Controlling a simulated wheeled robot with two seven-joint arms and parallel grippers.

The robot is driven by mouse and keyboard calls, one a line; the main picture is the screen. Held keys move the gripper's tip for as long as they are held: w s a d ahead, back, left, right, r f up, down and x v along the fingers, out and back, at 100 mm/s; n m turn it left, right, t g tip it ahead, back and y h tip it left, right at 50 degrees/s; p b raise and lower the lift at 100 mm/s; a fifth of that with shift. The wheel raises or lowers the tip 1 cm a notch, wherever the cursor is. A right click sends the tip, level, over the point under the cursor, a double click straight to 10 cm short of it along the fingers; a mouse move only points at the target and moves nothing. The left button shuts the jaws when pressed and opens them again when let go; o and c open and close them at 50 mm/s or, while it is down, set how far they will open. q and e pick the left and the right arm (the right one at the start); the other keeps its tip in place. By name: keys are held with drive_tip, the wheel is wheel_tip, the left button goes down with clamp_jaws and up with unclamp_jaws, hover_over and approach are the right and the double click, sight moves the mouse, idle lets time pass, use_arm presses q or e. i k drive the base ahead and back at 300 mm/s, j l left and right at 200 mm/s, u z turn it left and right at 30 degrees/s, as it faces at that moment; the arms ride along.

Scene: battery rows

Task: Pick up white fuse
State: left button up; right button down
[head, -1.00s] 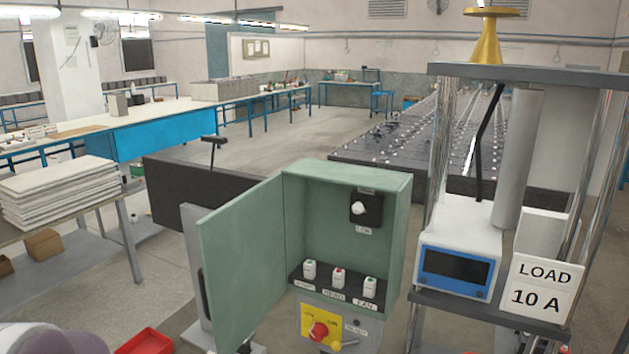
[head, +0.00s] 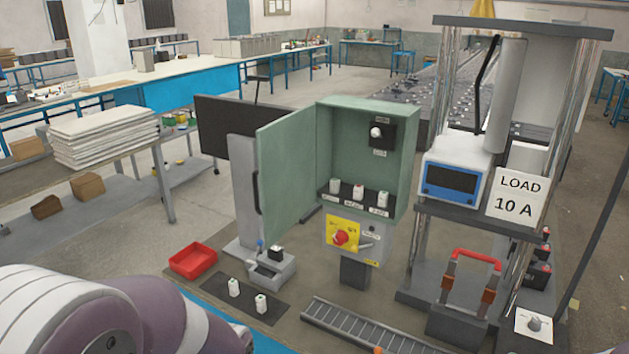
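Two small white fuses stand on a dark mat (head: 208,286) on the bench: a left one (head: 234,287) and a right one (head: 260,303). More white fuse-like pieces sit in a row inside the open green cabinet: left (head: 335,186), middle (head: 358,192) with a red mark, and right (head: 383,199). A black holder (head: 381,146) with a round white part is on the cabinet's back wall. One of my arms fills the bottom left corner. Neither gripper is in view.
A red tray (head: 193,260) and a grey box (head: 270,271) with a black piece stand behind the mat. The green door (head: 284,183) stands open leftward. A ladder-like rack (head: 365,328) lies in front. A load stand (head: 465,212) rises at right.

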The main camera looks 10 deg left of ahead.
sight(358, 190)
drive_tip(key=i+j+z, duration=0.2)
drive_tip(key=j+z, duration=0.2)
drive_tip(key=i+j+z, duration=0.1)
drive_tip(key=j+z, duration=0.25)
drive_tip(key=j, duration=0.25)
drive_tip(key=j+z, duration=0.4)
drive_tip(key=j, duration=1)
drive_tip(key=i+j, duration=0.1)
drive_tip(key=j, duration=0.75)
drive_tip(key=i+l, duration=0.35)
